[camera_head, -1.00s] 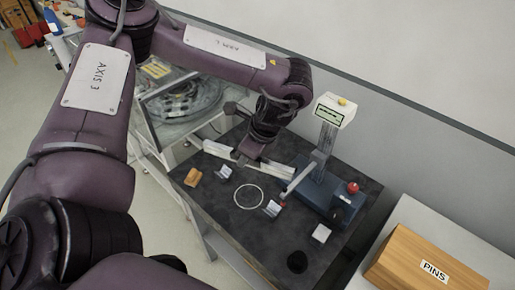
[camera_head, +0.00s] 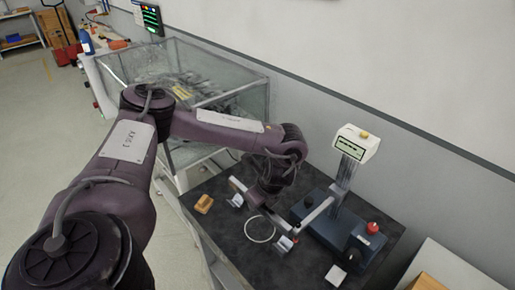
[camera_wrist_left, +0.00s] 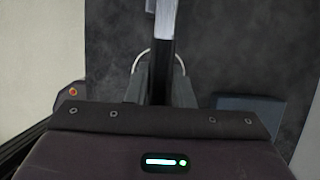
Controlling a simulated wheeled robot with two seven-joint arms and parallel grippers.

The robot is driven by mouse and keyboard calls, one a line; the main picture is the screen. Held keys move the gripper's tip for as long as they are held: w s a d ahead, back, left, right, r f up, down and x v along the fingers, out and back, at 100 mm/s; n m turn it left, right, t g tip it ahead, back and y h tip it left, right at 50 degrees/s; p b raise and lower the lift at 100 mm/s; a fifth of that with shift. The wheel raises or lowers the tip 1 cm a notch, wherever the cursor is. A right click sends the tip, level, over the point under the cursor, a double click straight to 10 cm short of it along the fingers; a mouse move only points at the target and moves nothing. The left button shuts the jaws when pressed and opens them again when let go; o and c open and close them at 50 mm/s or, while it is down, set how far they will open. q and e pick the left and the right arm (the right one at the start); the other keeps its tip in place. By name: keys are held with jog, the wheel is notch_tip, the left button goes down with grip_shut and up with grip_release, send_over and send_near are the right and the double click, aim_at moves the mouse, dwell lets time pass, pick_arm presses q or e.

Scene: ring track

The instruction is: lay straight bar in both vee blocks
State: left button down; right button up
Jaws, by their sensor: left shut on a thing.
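The gripper and wrist hide the bar's middle in the head view. One small pale vee block (camera_head: 235,201) stands on the dark table near the bar's left end. The other vee block (camera_head: 285,244) stands to the lower right, near the gauge. I cannot tell whether the bar touches either block. My right gripper is not in view.
A blue-based gauge stand (camera_head: 345,236) with a display (camera_head: 350,149) and a projecting pale arm (camera_head: 317,212) stands at the right. A white ring (camera_head: 260,229) lies between the blocks. A wooden block (camera_head: 204,203) and a white square (camera_head: 336,274) are also on the table.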

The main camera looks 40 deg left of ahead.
pick_arm(q)
jog(key=shift+f, duration=0.9)
jog(key=shift+f+b, duration=0.4)
jog(key=shift+f, duration=0.05)
notch_tip(320, 180, down, 4)
jog(key=shift+r+b, duration=0.2)
jog(key=shift+b, duration=0.8)
jog(key=shift+r, duration=0.1)
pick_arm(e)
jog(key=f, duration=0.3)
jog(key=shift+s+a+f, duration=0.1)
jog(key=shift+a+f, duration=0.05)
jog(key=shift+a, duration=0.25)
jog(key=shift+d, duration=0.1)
pick_arm(q)
jog(key=shift+f, duration=0.35)
jog(key=c, duration=1.3)
grip_release()
jog(key=shift+o, duration=0.2)
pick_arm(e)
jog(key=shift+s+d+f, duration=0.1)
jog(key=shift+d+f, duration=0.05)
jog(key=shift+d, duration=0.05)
